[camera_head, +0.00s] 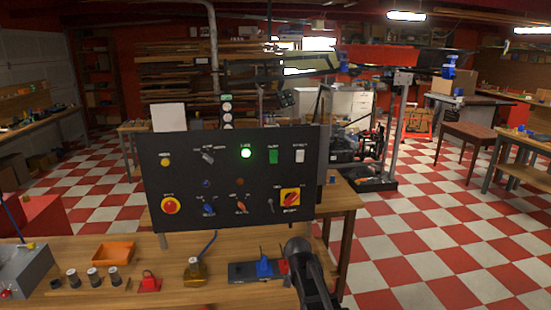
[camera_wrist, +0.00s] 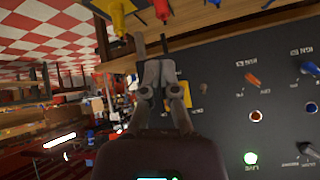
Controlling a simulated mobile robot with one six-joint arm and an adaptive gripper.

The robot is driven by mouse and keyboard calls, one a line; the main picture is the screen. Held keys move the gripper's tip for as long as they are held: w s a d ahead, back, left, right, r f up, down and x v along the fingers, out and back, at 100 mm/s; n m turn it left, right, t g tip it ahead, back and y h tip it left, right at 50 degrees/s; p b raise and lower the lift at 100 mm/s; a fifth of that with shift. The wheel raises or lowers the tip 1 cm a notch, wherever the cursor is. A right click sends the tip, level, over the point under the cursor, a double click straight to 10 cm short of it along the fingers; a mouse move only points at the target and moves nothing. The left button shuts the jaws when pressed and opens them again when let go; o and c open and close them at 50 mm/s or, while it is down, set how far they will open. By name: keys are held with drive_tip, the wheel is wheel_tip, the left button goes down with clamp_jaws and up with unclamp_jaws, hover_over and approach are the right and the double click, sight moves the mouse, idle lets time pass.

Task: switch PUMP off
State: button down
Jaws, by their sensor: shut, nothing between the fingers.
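A dark upright control panel (camera_head: 225,180) stands on the wooden bench. Its lower row has a blue rotary knob (camera_head: 209,208), an orange rotary knob (camera_head: 241,206), a key switch (camera_head: 270,205) and a red-on-yellow rotary switch (camera_head: 290,198). The labels are too small to tell which control is PUMP. In the wrist view the panel appears upside down, with the orange knob (camera_wrist: 252,79) and blue knob (camera_wrist: 310,68) at right. My gripper (camera_head: 297,245) is shut and empty near the panel's lower right. In the wrist view my gripper (camera_wrist: 156,70) partly hides the yellow switch plate (camera_wrist: 183,92).
A lit green lamp (camera_head: 246,153), a green switch (camera_head: 273,157) and a white switch (camera_head: 299,155) line the panel's upper row. A red mushroom button (camera_head: 170,206) is at left. An orange tray (camera_head: 114,253) and a blue-handled device (camera_head: 263,266) occupy the bench in front.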

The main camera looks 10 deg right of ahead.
drive_tip(key=w+r+m+t+p, duration=0.25)
drive_tip(key=w+r+t, duration=0.45)
drive_tip(key=w+r, duration=0.6)
drive_tip(key=t+y+p, duration=0.2)
drive_tip(key=t+p, duration=0.2)
drive_tip(key=t, duration=0.2)
approach(273, 158)
wheel_tip(273, 158, up, 6)
drive_tip(key=s, duration=0.3)
drive_tip(key=shift+w+a+r+m+y, duration=0.1)
drive_tip(key=shift+w+r+m+y, duration=0.1)
drive_tip(key=shift+r+m+y, duration=0.1)
drive_tip(key=shift+w, duration=0.15)
drive_tip(key=shift+w+f+b, duration=0.65)
drive_tip(key=shift+w, duration=0.65)
drive_tip(key=shift+w+f+b, duration=0.6)
drive_tip(key=shift+w+f, duration=0.05)
drive_tip(key=shift+w, duration=0.65)
drive_tip(key=shift+w+f+b, duration=0.6)
drive_tip(key=shift+w+b, duration=0.05)
drive_tip(key=shift+w, duration=0.6)
drive_tip(key=shift+w+f+b, duration=0.35)
drive_tip(key=shift+w, duration=0.45)
drive_tip(key=shift+s+r, duration=0.1)
drive_tip(key=shift+s+r+p, duration=0.3)
drive_tip(key=shift+s+p, duration=0.1)
drive_tip(key=shift+s, duration=0.3)
drive_tip(key=shift+s, duration=0.1)
